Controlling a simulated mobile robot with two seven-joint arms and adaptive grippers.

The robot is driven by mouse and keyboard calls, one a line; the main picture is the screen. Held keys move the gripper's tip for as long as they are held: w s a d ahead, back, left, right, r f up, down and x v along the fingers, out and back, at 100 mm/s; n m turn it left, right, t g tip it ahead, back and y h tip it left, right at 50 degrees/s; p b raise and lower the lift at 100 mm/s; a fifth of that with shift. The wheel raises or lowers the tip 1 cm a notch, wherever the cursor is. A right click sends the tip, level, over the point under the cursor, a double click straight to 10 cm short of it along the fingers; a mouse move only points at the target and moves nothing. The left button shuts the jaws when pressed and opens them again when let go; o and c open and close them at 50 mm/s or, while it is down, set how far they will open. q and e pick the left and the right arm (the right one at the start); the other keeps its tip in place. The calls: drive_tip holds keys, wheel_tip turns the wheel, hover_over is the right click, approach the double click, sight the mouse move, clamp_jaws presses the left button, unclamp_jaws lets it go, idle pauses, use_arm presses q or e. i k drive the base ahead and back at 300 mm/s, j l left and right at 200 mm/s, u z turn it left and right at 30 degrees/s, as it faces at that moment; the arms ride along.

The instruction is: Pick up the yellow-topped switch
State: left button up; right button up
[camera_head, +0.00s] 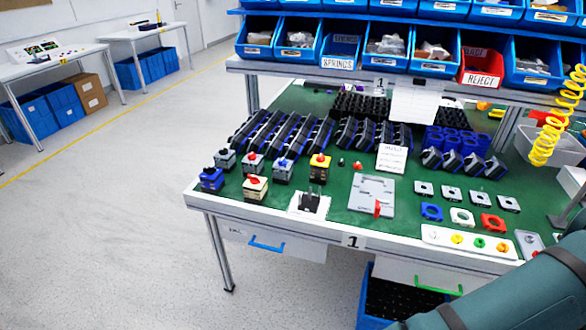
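The yellow-topped switch (319,162) stands upright on the green table top, left of the middle of the bench. It has a dark lower body, a yellow top and a small red knob. It is at the right end of a short row of switches. Neither gripper shows in the head view. A teal arm link (510,295) of mine fills the bottom right corner, well apart from the switch.
Near it stand a blue-topped switch (283,169), a red-topped switch (252,163) and a cream switch (255,187). A black fixture (310,201) and grey plate (372,194) lie in front. Blue bins (340,47) hang above. The floor at left is clear.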

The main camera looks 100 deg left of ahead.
sight(319, 171)
drive_tip(key=u, duration=3)
drive_tip(key=i+j, duration=0.5)
drive_tip(key=i, duration=0.15)
